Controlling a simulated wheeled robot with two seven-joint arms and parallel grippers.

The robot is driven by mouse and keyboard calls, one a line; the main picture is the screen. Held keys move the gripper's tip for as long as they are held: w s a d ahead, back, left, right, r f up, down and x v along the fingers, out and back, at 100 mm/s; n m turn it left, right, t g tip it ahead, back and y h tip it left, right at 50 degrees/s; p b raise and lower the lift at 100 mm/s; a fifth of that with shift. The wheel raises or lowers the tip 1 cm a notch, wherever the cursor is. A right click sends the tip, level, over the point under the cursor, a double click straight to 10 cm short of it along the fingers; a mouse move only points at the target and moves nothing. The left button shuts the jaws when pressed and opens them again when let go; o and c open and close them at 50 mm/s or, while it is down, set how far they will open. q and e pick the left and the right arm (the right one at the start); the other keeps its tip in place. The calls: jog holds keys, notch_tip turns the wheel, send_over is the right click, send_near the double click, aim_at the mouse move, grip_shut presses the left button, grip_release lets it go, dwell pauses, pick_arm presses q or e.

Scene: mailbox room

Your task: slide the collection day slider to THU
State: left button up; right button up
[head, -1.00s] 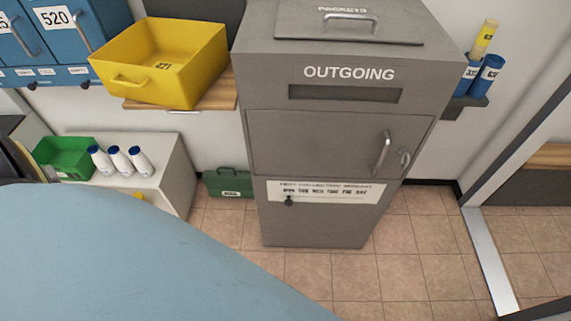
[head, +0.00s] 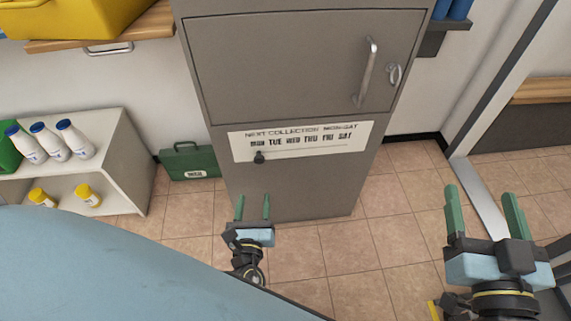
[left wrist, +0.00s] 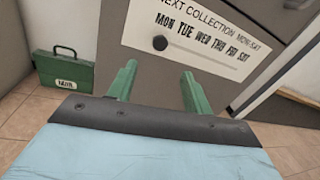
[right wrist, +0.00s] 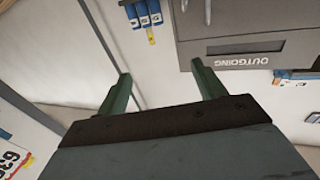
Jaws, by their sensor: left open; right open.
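The collection day slider's black knob (head: 259,157) is below MON at the left end of the white label strip (head: 350,139) on the grey outgoing mailbox. The strip reads MON to SAT. In the left wrist view the knob (left wrist: 160,42) shows just beyond the fingertips, under MON. My left gripper (head: 252,204) is open and empty, below the knob in the head view and apart from it. My right gripper (head: 482,205) is open and empty, to the right of the mailbox. In the right wrist view (right wrist: 161,70) it faces the OUTGOING lettering and wall.
The mailbox door (head: 300,65) with its handle (head: 366,72) is above the strip. A green case (head: 190,162) stands on the floor to the left, beside a white shelf (head: 120,160) with bottles. The tiled floor in front is clear. A door frame (head: 480,190) is at right.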

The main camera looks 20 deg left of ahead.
pick_arm(q)
jog(key=b, duration=0.2)
send_near(259, 162)
jog(key=x, duration=0.3)
jog(key=shift+b+x, duration=0.55)
jog(key=shift+x, duration=2.55)
pick_arm(e)
notch_tip(259, 162, up, 8)
jog(key=s+t+y, duration=0.2)
jog(key=s+t, duration=0.1)
jog(key=t, duration=0.3)
jog(key=shift+a+t, duration=0.15)
jog(key=shift+t, duration=0.15)
pick_arm(q)
jog(key=shift+r, duration=0.1)
pick_arm(e)
jog(key=shift+f, duration=0.1)
pick_arm(q)
grip_shut()
pick_arm(e)
jog(key=shift+w, duration=0.1)
